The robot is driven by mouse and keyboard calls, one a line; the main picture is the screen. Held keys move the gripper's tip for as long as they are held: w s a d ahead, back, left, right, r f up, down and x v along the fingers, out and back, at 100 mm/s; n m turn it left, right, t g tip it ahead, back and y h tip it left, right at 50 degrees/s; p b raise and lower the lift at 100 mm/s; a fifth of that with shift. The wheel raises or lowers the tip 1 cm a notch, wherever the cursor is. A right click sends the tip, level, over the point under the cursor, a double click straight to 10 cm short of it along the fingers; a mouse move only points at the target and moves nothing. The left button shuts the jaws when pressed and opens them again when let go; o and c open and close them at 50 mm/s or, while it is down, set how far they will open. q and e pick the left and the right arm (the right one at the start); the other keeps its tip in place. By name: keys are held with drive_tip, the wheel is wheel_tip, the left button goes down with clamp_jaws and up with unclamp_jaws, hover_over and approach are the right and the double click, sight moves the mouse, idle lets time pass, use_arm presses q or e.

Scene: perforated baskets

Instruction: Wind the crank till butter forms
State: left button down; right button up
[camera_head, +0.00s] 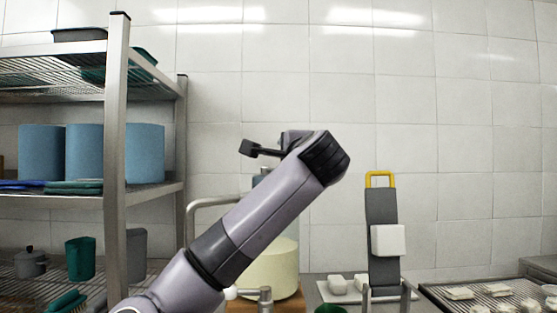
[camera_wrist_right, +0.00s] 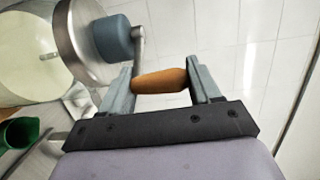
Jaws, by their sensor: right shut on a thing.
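The churn is a glass jar with pale cream contents (camera_head: 284,262) on a wooden base, partly behind my arm in the head view. In the right wrist view the jar (camera_wrist_right: 22,52) has a metal lid (camera_wrist_right: 72,30) and a blue hub (camera_wrist_right: 116,38) with a grey crank arm (camera_wrist_right: 138,46). My right gripper (camera_wrist_right: 161,72) is shut around the orange-brown crank handle (camera_wrist_right: 160,80), one finger at each end. The contents look smooth; I cannot tell any butter lumps. My left gripper is in neither view.
A metal shelf (camera_head: 116,150) with blue containers (camera_head: 84,152) stands at left. An upright grey stand with a yellow handle (camera_head: 380,180) is right of the churn. A rack with pale blocks (camera_head: 497,290) lies at lower right. A green cup (camera_wrist_right: 20,132) is near the jar.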

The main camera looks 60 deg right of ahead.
drive_tip(key=shift+s+d+r, duration=0.2)
drive_tip(key=shift+s+d, duration=0.1)
drive_tip(key=shift+d, duration=0.15)
drive_tip(key=o, duration=1.5)
drive_tip(key=shift+d+f, duration=0.1)
drive_tip(key=shift+w, duration=0.1)
drive_tip(key=shift+a, duration=0.2)
drive_tip(key=shift+b+v, duration=0.45)
drive_tip(key=shift+v, duration=3.05)
